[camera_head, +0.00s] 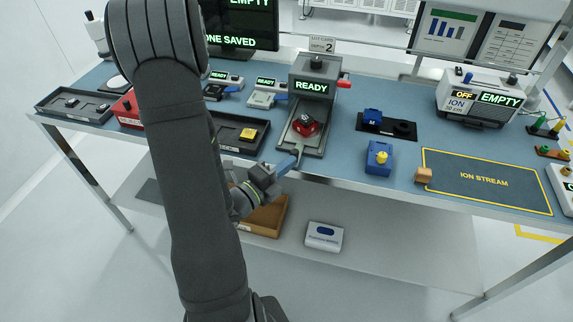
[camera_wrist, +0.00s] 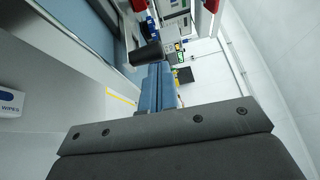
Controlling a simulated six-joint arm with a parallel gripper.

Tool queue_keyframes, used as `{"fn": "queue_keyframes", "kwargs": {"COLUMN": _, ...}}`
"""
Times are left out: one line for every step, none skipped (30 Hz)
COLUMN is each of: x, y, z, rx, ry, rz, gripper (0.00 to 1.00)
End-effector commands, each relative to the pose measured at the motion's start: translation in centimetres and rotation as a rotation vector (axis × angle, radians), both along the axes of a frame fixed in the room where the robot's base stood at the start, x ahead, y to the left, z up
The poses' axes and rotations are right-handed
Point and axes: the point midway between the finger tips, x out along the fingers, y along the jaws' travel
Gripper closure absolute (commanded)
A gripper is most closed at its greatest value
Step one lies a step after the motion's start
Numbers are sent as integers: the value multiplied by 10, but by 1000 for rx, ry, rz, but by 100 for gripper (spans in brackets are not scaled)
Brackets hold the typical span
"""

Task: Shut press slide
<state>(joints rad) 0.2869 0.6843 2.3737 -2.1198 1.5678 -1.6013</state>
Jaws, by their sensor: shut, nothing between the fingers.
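The press (camera_head: 313,77) is a grey upright block with a green READY sign, at the middle of the bench. Its slide (camera_head: 318,145) sticks out toward the front edge, with a red and black part (camera_head: 306,124) on it. My gripper (camera_head: 290,162) is at the bench's front edge, just in front of the slide. Its blue fingers are together and hold nothing. In the wrist view the closed fingers (camera_wrist: 160,70) point at a dark cylinder (camera_wrist: 148,53), likely the slide's handle. I cannot tell whether they touch it.
A black tray (camera_head: 225,141) with a yellow piece lies left of the press. A blue block with a yellow knob (camera_head: 379,158) and a small tan cube (camera_head: 423,175) stand to the right. A shelf (camera_head: 385,220) with a wooden box (camera_head: 272,215) is below the bench.

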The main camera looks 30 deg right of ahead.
Motion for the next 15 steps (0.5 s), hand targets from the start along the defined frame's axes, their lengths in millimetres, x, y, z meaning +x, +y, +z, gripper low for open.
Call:
{"fn": "queue_keyframes", "kwargs": {"x": 0, "y": 0, "z": 0, "rx": 0, "ry": 0, "rz": 0, "gripper": 100}}
{"fn": "queue_keyframes", "kwargs": {"x": 0, "y": 0, "z": 0, "rx": 0, "ry": 0, "rz": 0, "gripper": 100}}
{"fn": "queue_keyframes", "kwargs": {"x": 0, "y": 0, "z": 0, "rx": 0, "ry": 0, "rz": 0, "gripper": 100}}
{"fn": "queue_keyframes", "kwargs": {"x": 1, "y": -1, "z": 0, "rx": 0, "ry": -1, "rz": 0, "gripper": 100}}
{"fn": "queue_keyframes", "kwargs": {"x": 2, "y": -2, "z": 0, "rx": 0, "ry": -1, "rz": -1, "gripper": 100}}
{"fn": "queue_keyframes", "kwargs": {"x": 5, "y": -5, "z": 0, "rx": 0, "ry": -2, "rz": -1, "gripper": 100}}
{"fn": "queue_keyframes", "kwargs": {"x": 8, "y": -8, "z": 0, "rx": 0, "ry": -2, "rz": -1, "gripper": 100}}
{"fn": "queue_keyframes", "kwargs": {"x": 11, "y": -11, "z": 0, "rx": 0, "ry": -3, "rz": -1, "gripper": 100}}
{"fn": "queue_keyframes", "kwargs": {"x": 15, "y": -16, "z": 0, "rx": 0, "ry": -4, "rz": -3, "gripper": 100}}
{"fn": "queue_keyframes", "kwargs": {"x": 19, "y": -19, "z": 0, "rx": 0, "ry": -3, "rz": -3, "gripper": 100}}
{"fn": "queue_keyframes", "kwargs": {"x": 22, "y": -22, "z": 0, "rx": 0, "ry": -2, "rz": -2, "gripper": 100}}
{"fn": "queue_keyframes", "kwargs": {"x": 26, "y": -26, "z": 0, "rx": -1, "ry": -3, "rz": -2, "gripper": 100}}
{"fn": "queue_keyframes", "kwargs": {"x": 27, "y": -28, "z": 0, "rx": -1, "ry": -3, "rz": -2, "gripper": 100}}
{"fn": "queue_keyframes", "kwargs": {"x": 28, "y": -28, "z": 0, "rx": -1, "ry": -1, "rz": -1, "gripper": 100}}
{"fn": "queue_keyframes", "kwargs": {"x": 28, "y": -28, "z": 0, "rx": -1, "ry": 0, "rz": 0, "gripper": 100}}
